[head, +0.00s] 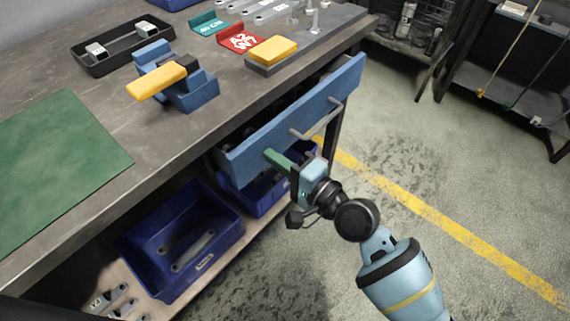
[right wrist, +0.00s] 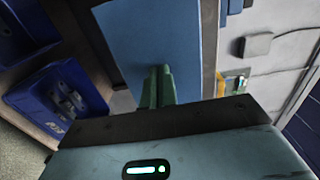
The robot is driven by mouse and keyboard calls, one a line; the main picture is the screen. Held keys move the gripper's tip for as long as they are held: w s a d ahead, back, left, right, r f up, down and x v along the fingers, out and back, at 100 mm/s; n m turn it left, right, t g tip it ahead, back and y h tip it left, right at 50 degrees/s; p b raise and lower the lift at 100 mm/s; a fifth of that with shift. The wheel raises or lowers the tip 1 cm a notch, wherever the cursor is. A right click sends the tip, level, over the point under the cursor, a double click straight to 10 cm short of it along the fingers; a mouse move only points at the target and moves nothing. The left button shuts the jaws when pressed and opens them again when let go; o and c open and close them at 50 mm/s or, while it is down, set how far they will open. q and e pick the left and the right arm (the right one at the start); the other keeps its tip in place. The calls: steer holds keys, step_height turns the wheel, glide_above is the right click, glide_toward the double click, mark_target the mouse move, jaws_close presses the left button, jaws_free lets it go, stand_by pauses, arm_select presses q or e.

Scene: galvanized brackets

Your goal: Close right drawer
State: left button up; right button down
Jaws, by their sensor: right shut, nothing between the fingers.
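The right drawer has a blue front panel (head: 262,138) with a grey bar handle (head: 318,122). It stands out from under the workbench edge, with a dark gap behind the panel. My right gripper (head: 272,157) has its green fingers shut and empty. They point at the panel's lower left part, to the left of the handle. In the right wrist view the fingertips (right wrist: 160,70) overlap the blue panel (right wrist: 155,35); I cannot tell whether they touch it. My left gripper is not in view.
The workbench top (head: 105,85) carries a green mat (head: 60,165), a black tray (head: 125,50), a blue fixture with a yellow handle (head: 157,84) and a yellow block (head: 273,50). Blue bins (head: 180,240) sit on the shelf below. The floor (head: 440,160) at right is clear.

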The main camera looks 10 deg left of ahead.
mark_target(257, 145)
steer(key=x, duration=0.5)
steer(key=shift+a+b, duration=0.1)
steer(key=shift+b, duration=0.3)
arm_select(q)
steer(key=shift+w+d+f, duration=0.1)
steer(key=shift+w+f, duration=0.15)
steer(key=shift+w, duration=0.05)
arm_select(e)
steer(key=shift+r, duration=0.15)
steer(key=shift+w+r, duration=0.1)
steer(key=shift+r, duration=0.1)
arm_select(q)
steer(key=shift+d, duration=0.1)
